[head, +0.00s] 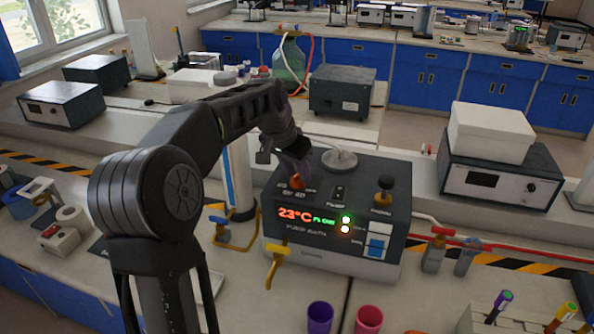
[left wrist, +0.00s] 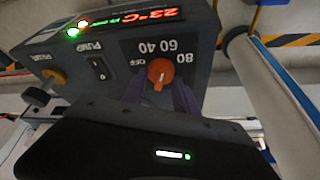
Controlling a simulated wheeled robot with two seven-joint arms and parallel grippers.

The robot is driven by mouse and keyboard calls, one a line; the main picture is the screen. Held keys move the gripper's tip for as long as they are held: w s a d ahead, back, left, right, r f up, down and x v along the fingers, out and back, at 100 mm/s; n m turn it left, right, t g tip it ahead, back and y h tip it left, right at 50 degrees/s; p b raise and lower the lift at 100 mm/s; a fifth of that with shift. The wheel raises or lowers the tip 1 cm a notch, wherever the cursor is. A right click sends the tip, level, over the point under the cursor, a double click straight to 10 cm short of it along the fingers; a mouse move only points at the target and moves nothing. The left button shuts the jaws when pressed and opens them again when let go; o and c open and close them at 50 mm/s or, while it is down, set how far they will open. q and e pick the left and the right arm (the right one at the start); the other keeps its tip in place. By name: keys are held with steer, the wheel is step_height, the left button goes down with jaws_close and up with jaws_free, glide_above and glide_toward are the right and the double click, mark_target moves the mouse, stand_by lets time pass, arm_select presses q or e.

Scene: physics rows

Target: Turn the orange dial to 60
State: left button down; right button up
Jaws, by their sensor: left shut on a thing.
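The orange dial (head: 296,182) is on the top left of a dark grey bath unit (head: 330,258) in the head view. In the left wrist view the dial (left wrist: 161,72) has labels OFF, 40, 60 and 80 around it. A pale mark shows on the dial, but I cannot tell which label it points to. My left gripper (head: 293,170) comes down over the dial. In the left wrist view its fingers (left wrist: 160,92) are shut on the dial, one on each side. My right gripper is not in view.
The unit's display (head: 305,216) reads 23°C, with two lit lamps beside it. A pump switch (head: 338,193) and a black knob (head: 385,188) are right of the dial. A yellow-handled tap (head: 277,260) is in front. Purple (head: 319,318) and pink (head: 368,320) cups stand nearer.

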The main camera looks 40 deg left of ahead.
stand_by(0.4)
arm_select(q)
steer(key=c, duration=1)
jaws_free()
steer(key=shift+o, duration=0.2)
steer(key=v, duration=0.7)
steer(key=shift+r+b, duration=0.4)
steer(key=shift+b, duration=0.05)
steer(key=shift+s, duration=0.15)
